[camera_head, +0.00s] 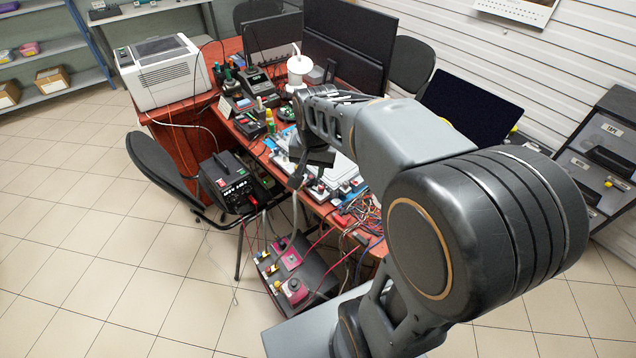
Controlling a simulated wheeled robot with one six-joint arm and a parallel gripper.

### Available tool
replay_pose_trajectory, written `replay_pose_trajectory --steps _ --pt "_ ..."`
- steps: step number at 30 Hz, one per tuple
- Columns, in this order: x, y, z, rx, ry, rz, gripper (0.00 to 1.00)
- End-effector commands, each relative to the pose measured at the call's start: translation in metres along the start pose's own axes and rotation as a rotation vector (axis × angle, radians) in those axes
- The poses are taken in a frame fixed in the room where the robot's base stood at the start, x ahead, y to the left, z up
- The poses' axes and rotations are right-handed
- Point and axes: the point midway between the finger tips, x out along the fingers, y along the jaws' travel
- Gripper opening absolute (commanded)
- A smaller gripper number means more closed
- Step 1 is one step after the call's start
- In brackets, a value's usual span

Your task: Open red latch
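My gripper (304,170) hangs at the end of my arm over the front edge of the red-brown desk. It is small and dark here, and its finger gap cannot be made out. Just beside and below it, a light grey device (342,165) lies on the desk with small red parts (319,187) along its front. One of these may be the red latch, but they are too small to tell, and my arm hides part of the device. I cannot tell whether the gripper touches any of them.
A dark box with magenta panels (290,258) and hoses stands low in front of the desk. Left of it are a black power unit (232,182) and a chair (160,170). Tangled wires (362,215) lie on the desk's right end. Tiled floor at left is clear.

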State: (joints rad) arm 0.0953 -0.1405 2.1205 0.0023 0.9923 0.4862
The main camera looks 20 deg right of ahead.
Motion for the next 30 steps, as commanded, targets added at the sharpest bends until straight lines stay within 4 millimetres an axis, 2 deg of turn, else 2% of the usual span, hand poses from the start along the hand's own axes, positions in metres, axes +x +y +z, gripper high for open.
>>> replay_pose_trajectory --steps 1,6,12,16,20,30 --pt "0.013 0.0 -0.019 0.095 -0.023 0.018 0.32" --pt "0.046 0.002 -0.071 0.396 -0.075 0.07 0.32" --pt "0.077 0.006 -0.105 0.616 -0.106 0.114 0.32" --pt "0.09 0.008 -0.114 0.678 -0.114 0.127 0.32" --pt "0.107 0.009 -0.113 0.694 -0.117 0.132 0.32" --pt "0.171 0.014 -0.102 0.691 -0.118 0.132 0.32"
